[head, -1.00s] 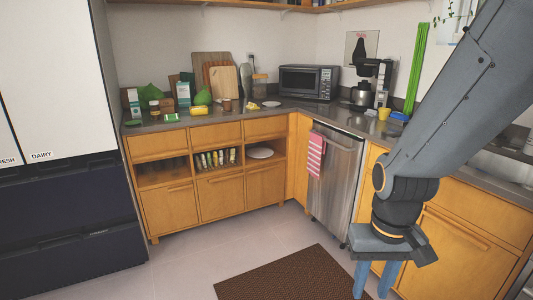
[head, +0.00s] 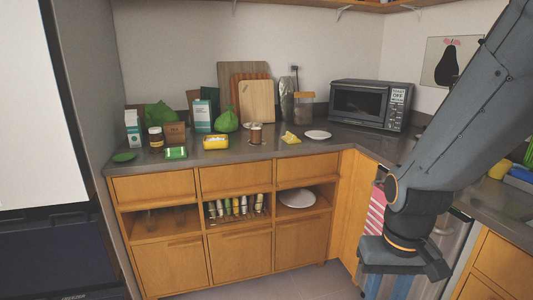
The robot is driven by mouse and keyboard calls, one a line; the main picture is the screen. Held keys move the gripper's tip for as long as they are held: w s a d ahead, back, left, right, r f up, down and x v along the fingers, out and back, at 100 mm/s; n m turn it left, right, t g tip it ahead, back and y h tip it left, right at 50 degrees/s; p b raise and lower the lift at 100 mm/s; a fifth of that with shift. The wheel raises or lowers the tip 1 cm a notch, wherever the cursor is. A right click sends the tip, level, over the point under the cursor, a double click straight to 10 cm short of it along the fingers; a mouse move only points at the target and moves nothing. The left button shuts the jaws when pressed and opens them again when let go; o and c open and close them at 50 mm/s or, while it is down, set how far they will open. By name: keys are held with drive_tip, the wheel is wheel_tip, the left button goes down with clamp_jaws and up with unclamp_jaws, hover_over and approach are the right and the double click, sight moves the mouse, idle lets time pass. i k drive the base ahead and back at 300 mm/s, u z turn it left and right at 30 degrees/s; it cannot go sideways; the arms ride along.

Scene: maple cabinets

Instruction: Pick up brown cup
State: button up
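A small brown cup (head: 256,134) stands upright on the grey counter (head: 330,150), in front of the wooden cutting boards. My gripper (head: 387,287) hangs at the lower right, pointing down, with its two blue fingers apart and nothing seen between them. The fingertips run close to the bottom edge of the picture. The gripper is well to the right of the cup, lower in the picture and apart from it.
A microwave (head: 370,104) stands at right. Cabinets (head: 240,265) front the counter; a fridge is at left.

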sight(255, 133)
drive_tip(key=u, duration=0.3)
drive_tip(key=i, duration=1.7)
drive_tip(key=u, duration=0.3)
